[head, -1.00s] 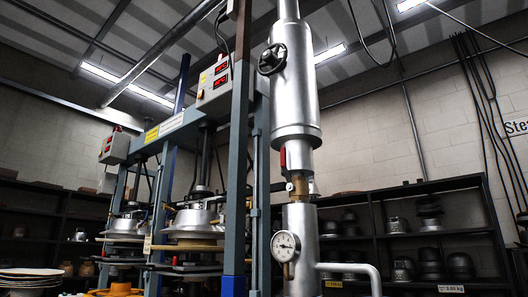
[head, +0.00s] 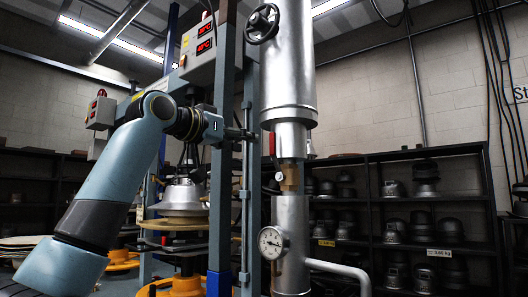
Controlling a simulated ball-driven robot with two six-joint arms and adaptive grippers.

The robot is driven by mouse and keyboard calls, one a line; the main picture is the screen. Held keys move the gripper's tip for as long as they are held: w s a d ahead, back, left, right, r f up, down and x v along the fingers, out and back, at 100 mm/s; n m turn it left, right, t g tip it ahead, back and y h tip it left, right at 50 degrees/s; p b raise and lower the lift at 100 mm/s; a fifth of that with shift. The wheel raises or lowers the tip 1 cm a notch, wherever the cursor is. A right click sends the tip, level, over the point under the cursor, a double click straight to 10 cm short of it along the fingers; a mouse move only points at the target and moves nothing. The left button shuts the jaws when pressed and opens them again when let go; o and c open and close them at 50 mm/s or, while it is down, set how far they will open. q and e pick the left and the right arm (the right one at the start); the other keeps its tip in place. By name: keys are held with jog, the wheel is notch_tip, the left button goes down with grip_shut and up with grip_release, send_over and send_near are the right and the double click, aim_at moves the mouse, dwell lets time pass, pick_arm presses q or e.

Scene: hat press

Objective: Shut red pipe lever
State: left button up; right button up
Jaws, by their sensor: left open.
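The red pipe lever (head: 272,144) stands upright against the left side of the silver pipe (head: 291,225), just above the brass valve (head: 289,178). It is small and seen nearly edge-on. My left gripper (head: 250,135) reaches in from the left at about the lever's height. It is open, with its dark fingers pointing right, and a small gap shows between the fingertips and the lever in the picture. Whether they are at the same depth I cannot tell. My right gripper is not in view.
A round gauge (head: 272,242) and a bent pipe (head: 340,272) sit below the valve. A black handwheel (head: 262,23) is above. Shelves with metal hat moulds (head: 425,180) line the back.

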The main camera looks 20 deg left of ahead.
aim_at(271, 142)
pick_arm(q)
jog(key=x, duration=0.3)
jog(key=r+p+x, duration=0.1)
jog(key=x, duration=0.2)
jog(key=p+x, duration=0.1)
jog(key=x, duration=0.2)
jog(key=shift+w+d+r, duration=0.15)
jog(key=shift+w+r, duration=0.15)
jog(key=shift+r, duration=0.1)
jog(key=shift+w+d+f+p, duration=0.1)
jog(key=shift+w+d+p, duration=0.1)
jog(key=shift+w+p, duration=0.25)
grip_shut()
